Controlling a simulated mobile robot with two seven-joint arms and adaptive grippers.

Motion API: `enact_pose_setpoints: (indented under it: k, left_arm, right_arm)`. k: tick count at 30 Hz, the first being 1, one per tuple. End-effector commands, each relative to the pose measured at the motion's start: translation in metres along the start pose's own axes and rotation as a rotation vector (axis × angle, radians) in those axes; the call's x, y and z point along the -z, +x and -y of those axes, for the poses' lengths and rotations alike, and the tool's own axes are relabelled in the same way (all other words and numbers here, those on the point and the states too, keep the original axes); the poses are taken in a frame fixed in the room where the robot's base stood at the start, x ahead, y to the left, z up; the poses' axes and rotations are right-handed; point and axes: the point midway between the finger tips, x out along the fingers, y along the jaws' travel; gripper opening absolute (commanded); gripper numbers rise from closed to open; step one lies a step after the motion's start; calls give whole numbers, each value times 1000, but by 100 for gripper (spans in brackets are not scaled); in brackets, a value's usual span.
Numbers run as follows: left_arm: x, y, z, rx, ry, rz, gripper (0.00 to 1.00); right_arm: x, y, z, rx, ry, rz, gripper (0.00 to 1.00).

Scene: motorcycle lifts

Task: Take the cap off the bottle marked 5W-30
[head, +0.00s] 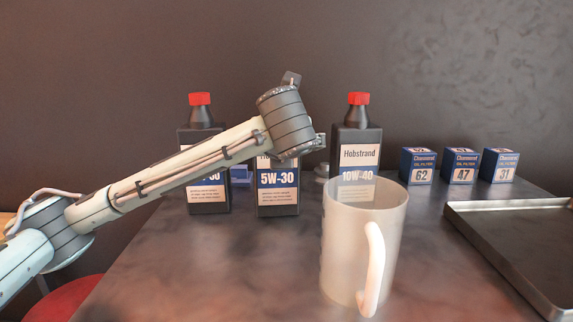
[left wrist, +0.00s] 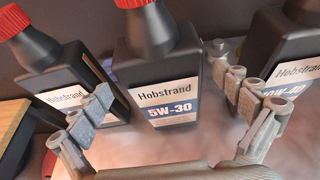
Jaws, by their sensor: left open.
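The dark bottle marked 5W-30 (head: 278,203) stands upright on the table, in the middle of three bottles. My left wrist hides its top and cap in the head view. In the left wrist view the 5W-30 bottle (left wrist: 165,75) is in the middle, and the lower part of its red cap (left wrist: 132,3) shows at the top edge. My left gripper (left wrist: 160,78) is open, with its fingers apart on either side of this bottle in that view. Nothing is held between them. I cannot tell whether a finger touches the bottle. My right gripper is not in view.
A red-capped bottle (head: 203,194) stands left, its label partly covered by my arm. The 10W-40 bottle (head: 358,145) stands right, behind a translucent jug (head: 350,255). Blue filter boxes 62 (head: 420,167), 47 (head: 460,166) and 31 (head: 499,166) and a metal tray (head: 510,205) are further right.

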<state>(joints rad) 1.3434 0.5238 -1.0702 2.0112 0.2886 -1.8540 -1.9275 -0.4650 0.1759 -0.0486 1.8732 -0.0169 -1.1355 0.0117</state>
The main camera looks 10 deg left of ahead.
Motion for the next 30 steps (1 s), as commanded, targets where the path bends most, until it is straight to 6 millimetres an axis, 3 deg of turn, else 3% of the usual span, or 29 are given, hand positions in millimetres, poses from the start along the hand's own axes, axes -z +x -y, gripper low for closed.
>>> enact_pose_setpoints:
  k: [5, 12, 21, 29, 30]
  left_arm:
    - [0, 9, 0, -2, -1, -1, 100]
    - [2, 37, 0, -3, 0, -3, 100]
    - [4, 76, 3, -1, 0, -1, 100]
    - [4, 78, 3, 1, 1, 0, 100]
    - [4, 78, 3, 0, 0, 0, 96]
  right_arm:
    - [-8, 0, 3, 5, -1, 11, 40]
    - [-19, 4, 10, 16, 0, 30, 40]
    - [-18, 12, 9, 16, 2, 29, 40]
    - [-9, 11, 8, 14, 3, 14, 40]
    - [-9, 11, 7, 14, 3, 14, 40]
